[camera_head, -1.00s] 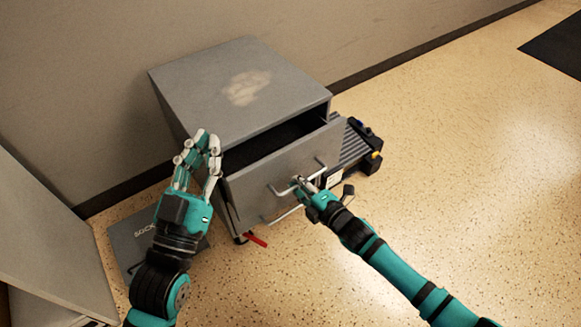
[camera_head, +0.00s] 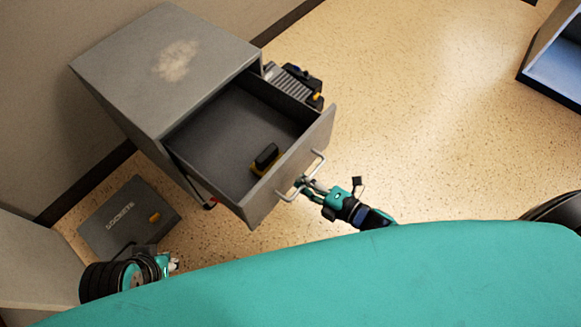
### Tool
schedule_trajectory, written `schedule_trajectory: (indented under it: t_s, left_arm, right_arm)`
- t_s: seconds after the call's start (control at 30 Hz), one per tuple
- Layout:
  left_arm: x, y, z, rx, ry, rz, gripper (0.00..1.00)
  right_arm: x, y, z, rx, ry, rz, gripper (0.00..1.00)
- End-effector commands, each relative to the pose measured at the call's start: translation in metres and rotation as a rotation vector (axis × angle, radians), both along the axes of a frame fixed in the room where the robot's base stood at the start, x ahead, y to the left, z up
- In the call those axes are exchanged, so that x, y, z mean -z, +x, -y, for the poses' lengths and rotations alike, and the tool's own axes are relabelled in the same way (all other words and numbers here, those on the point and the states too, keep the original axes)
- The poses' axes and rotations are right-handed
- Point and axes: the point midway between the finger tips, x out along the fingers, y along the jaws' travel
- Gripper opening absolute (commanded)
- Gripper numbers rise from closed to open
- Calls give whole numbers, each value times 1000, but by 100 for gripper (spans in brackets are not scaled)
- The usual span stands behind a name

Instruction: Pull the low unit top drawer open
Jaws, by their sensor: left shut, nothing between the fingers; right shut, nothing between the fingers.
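The low unit (camera_head: 130,60) is a grey metal cabinet against the wall, with a pale worn patch on its top. Its top drawer (camera_head: 225,140) stands well out, and its inside shows. A yellow and black object (camera_head: 265,158) lies in the drawer near the front panel. My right gripper (camera_head: 304,184) is at the drawer's bar handle (camera_head: 318,162), its fingers shut with nothing visible between them. My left gripper (camera_head: 172,265) is low at the left, apart from the unit and partly hidden by my teal body; its fingers barely show.
A grey case (camera_head: 130,217) lies on the floor left of the unit. A ribbed grey and black item with yellow parts (camera_head: 292,82) is beyond the drawer. An open blue-lined box (camera_head: 560,55) is at the upper right. Speckled floor (camera_head: 440,120) is clear on the right.

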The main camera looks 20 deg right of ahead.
Motion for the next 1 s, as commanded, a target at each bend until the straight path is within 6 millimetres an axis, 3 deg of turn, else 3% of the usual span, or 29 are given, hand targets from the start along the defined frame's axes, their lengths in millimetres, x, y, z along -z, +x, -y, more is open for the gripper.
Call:
schedule_trajectory:
  t_s: [0.2,0.63,0.9,1.0]
  left_arm:
    - [-5,0,0,0,0,2,0]
    - [-5,1,0,0,0,3,0]
    - [-5,1,0,0,-1,3,0]
    - [-5,1,0,0,-1,3,0]
  right_arm:
    - [-1,-13,10,1,0,0,0]
    - [-1,-15,12,1,1,2,0]
    - [0,-15,11,1,0,1,34]
    - [0,-15,11,0,1,1,34]
